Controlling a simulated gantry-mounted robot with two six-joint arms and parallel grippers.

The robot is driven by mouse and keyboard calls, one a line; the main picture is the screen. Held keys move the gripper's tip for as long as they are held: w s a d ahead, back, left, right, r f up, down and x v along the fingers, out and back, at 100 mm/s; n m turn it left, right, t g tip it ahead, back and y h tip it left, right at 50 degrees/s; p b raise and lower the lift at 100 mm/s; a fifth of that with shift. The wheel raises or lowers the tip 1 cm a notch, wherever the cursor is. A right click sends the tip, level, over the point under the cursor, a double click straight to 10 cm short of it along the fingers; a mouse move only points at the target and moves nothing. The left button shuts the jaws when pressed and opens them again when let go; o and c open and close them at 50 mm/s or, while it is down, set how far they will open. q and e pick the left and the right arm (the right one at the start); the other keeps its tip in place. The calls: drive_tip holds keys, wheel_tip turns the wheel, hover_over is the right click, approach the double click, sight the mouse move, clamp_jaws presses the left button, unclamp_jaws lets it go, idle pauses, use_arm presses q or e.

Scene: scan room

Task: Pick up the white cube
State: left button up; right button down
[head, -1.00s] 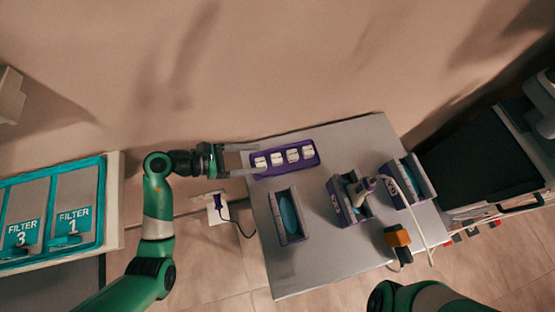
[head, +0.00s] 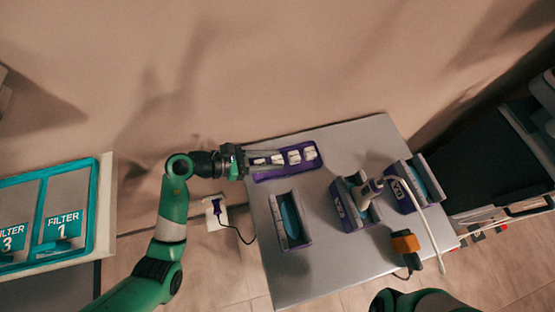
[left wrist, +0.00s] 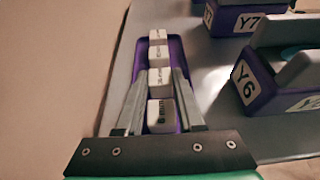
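Several white cubes stand in a row in a purple tray (head: 262,178) at the back left of the grey table. In the left wrist view the nearest white cube (left wrist: 161,117) has dark lettering, and another white cube (left wrist: 160,80) stands just beyond it. My left gripper (head: 283,158) reaches in from the left over the tray. Its fingers are open, one on each side of the nearer cubes. I cannot tell whether they touch any cube. My right gripper is out of view; only green parts of my right arm show at the bottom of the head view.
Purple-and-grey holders (head: 291,220), (head: 353,203), (head: 414,183) stand on the table, with a probe (head: 368,190) and its cable at the right. An orange-and-dark object (head: 405,243) is near the front edge. Filter panels (head: 62,215) are at far left. The table's front left is bare.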

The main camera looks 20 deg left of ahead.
use_arm(q)
clamp_jaws()
drive_tip(key=shift+r+p, duration=0.3)
drive_tip(key=r+p, duration=0.3)
drive_tip(key=r, duration=0.1)
drive_tip(key=shift+s+d, duration=0.1)
drive_tip(key=shift+d, duration=0.2)
drive_tip(key=s+d+r+p, duration=0.2)
drive_tip(key=d+r+p, duration=0.1)
drive_tip(key=d, duration=0.3)
drive_tip(key=s+d+r+p, duration=0.2)
drive_tip(key=d+r+p, duration=0.2)
drive_tip(key=d+r, duration=0.1)
drive_tip(key=shift+s+d+r, duration=0.2)
drive_tip(key=shift+s+d, duration=0.1)
drive_tip(key=shift+d, duration=0.5)
